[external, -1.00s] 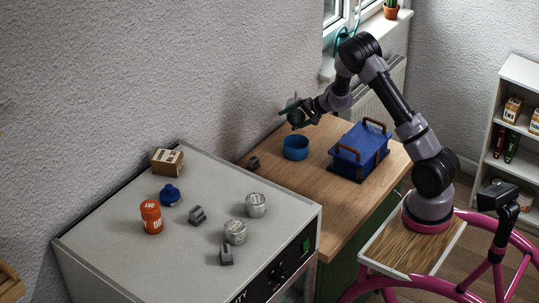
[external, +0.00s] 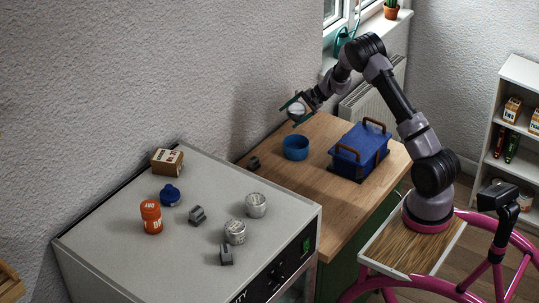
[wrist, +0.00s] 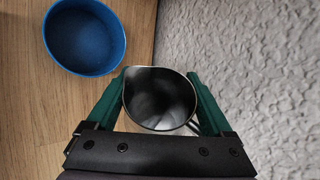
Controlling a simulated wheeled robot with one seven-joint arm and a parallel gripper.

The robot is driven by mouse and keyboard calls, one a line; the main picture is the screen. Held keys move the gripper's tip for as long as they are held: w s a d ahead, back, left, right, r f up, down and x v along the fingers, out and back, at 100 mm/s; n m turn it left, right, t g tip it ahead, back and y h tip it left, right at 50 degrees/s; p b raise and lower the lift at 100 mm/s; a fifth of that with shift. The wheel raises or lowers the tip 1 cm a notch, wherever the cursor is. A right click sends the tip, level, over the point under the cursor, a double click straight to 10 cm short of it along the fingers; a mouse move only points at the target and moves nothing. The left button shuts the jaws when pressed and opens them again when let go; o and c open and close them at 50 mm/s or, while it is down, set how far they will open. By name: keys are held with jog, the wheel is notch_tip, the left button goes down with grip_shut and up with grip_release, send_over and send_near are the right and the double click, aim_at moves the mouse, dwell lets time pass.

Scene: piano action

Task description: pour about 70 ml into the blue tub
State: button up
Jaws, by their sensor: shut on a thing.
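The blue tub (external: 296,148) stands upright on the wooden table, and its empty-looking inside shows in the wrist view (wrist: 85,38). My gripper (external: 297,107) is shut on a metal jug (wrist: 160,98); the green fingers (wrist: 158,74) press on both sides of it. The jug is held in the air above the table's wall side, apart from the tub. In the wrist view its mouth faces the camera, with the pouring lip at upper left, towards the tub. Its inside is dark, so I cannot tell the liquid level. I see no stream.
A blue toolbox (external: 358,152) with brown handles stands right of the tub. A small dark object (external: 254,163) lies to its left. The grey cabinet (external: 120,232) in front carries an orange jar (external: 151,217), a box (external: 167,162) and several small items. The wall (wrist: 240,60) is close to the gripper.

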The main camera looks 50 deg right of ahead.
aim_at(291, 111)
jog(key=shift+w+f+m+g+y, duration=0.1)
jog(key=shift+f+m+g+y, duration=0.3)
jog(key=shift+g+y, duration=0.15)
dwell(1.6)
jog(key=shift+w+d+f+m+g+y, duration=0.15)
jog(key=shift+d+f+m+g+y, duration=0.1)
jog(key=shift+d+f+m+y, duration=0.25)
jog(key=shift+w+d+r+g+y+b, duration=0.3)
jog(key=shift+w+d+y, duration=0.1)
jog(key=shift+y, duration=0.25)
jog(key=shift+w+d+f+m+g+y, duration=0.3)
jog(key=shift+w+d+f+m+y, duration=0.15)
jog(key=shift+d+f+m+y, duration=0.25)
jog(key=shift+w+d+m+g+y+b, duration=0.4)
jog(key=shift+w+d+m+y+b, duration=0.4)
jog(key=shift+y, duration=0.5)
jog(key=shift+d, duration=0.1)
